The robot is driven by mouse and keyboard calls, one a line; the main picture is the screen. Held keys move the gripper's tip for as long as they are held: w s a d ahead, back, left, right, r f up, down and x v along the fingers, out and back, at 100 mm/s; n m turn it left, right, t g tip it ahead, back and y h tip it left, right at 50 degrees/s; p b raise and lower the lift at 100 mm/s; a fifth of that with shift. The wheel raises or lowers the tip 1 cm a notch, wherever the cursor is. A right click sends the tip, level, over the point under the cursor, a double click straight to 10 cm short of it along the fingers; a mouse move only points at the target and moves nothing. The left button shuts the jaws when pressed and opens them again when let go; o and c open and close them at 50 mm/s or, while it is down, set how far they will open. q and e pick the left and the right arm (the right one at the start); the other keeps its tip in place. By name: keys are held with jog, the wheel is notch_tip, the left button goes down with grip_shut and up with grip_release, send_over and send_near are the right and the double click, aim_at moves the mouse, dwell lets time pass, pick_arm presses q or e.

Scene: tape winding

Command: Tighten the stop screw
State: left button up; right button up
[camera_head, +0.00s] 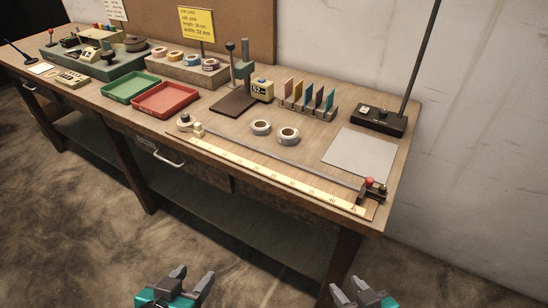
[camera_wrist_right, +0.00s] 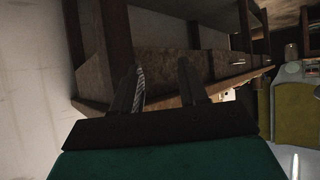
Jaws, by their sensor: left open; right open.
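A dark stop block (camera_head: 374,194) sits at the right end of the long ruler (camera_head: 270,176) near the table's front right corner. A red knob (camera_head: 369,181) stands on it; I take this for the stop screw. How tight it is I cannot tell. A grey rail (camera_head: 280,157) runs from the block to a pale fitting (camera_head: 185,122) at the left. My left gripper (camera_head: 194,277) is open and empty, low in front of the table. My right gripper (camera_head: 352,288) is open and empty, below and in front of the stop block; the right wrist view also shows its fingers (camera_wrist_right: 157,85) apart.
Two tape rolls (camera_head: 288,135) lie behind the rail. A grey sheet (camera_head: 360,153) and a black-based post (camera_head: 380,120) are at the right. Red (camera_head: 166,100) and green (camera_head: 131,87) trays stand further left. A drawer handle (camera_head: 168,161) juts from the table front.

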jog(key=w+a+r+n+t+y+b, duration=0.1)
jog(key=w+a+r+n+t+y, duration=0.15)
jog(key=w+r, duration=0.45)
jog(key=w+a+r+n+t+y+b, duration=0.15)
jog(key=w+r+n+t, duration=0.3)
jog(key=r, duration=0.45)
jog(key=s+a+r+n+g+y, duration=0.1)
jog(key=a+r+n+g+y, duration=0.3)
jog(key=r+n+y, duration=0.3)
jog(key=s+a+r+n+g+y+b, duration=0.1)
jog(key=a+r+n+g+y, duration=0.3)
jog(key=r+n+g+y, duration=0.3)
jog(key=shift+s+a+n, duration=0.25)
jog(key=shift+a+n, duration=0.05)
jog(key=shift+n, duration=2.6)
